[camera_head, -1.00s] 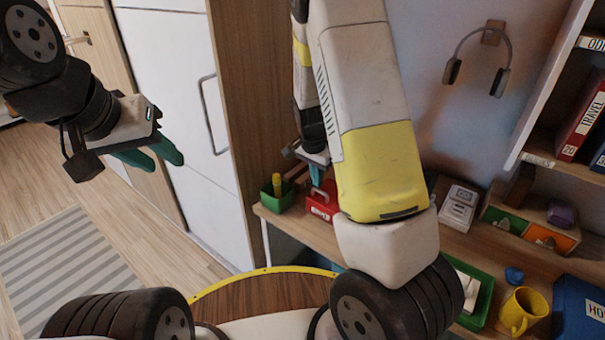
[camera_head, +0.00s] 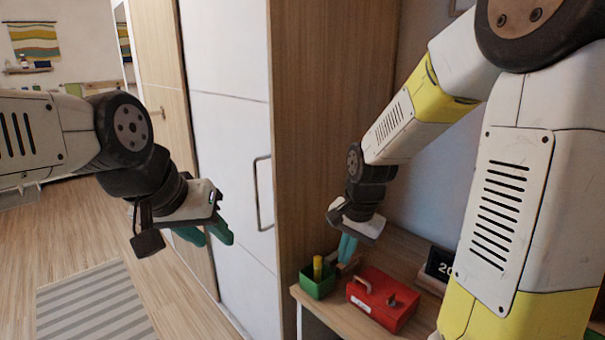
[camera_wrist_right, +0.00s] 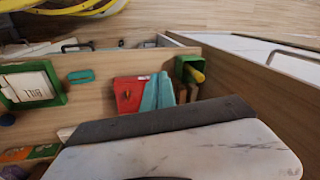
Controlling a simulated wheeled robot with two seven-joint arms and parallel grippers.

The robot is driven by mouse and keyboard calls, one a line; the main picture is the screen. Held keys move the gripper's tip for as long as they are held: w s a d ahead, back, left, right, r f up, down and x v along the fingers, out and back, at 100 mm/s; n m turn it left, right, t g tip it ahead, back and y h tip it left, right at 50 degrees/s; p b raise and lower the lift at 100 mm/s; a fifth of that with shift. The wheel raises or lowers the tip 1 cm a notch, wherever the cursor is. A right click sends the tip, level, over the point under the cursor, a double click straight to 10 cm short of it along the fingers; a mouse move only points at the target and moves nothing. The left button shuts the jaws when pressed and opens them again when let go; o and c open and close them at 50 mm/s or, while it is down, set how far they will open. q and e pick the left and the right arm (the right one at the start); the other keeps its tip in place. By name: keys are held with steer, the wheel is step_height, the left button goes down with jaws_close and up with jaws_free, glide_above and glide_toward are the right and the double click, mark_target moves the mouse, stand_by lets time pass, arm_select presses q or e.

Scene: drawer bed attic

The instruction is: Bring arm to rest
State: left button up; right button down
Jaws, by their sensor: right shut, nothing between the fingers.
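My right gripper (camera_head: 347,248) is in the head view, pointing down above the back left of the desk, with its teal fingers together and nothing held. In the right wrist view its fingers (camera_wrist_right: 157,92) lie side by side and overlap the red toolbox (camera_wrist_right: 128,94) in the picture. My left gripper (camera_head: 207,235) hangs at the left, in front of the white cupboard doors. Its teal fingers are apart with nothing between them.
The desk (camera_head: 402,252) holds a red toolbox (camera_head: 382,300), a green pot (camera_head: 317,283) with a yellow item, and a dark clock (camera_head: 440,266). A tall cupboard (camera_head: 229,140) with a handle stands left of it. Open floor and a striped rug (camera_head: 95,305) lie at the left.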

steer(key=s+d+r+n+t+y, duration=0.1)
steer(key=s+d+r+n+t, duration=0.2)
steer(key=s+r+n, duration=0.4)
steer(key=s+r+t, duration=0.1)
steer(key=s+r, duration=0.5)
steer(key=r, duration=0.1)
steer(key=shift+r+n, duration=0.3)
stand_by(0.7)
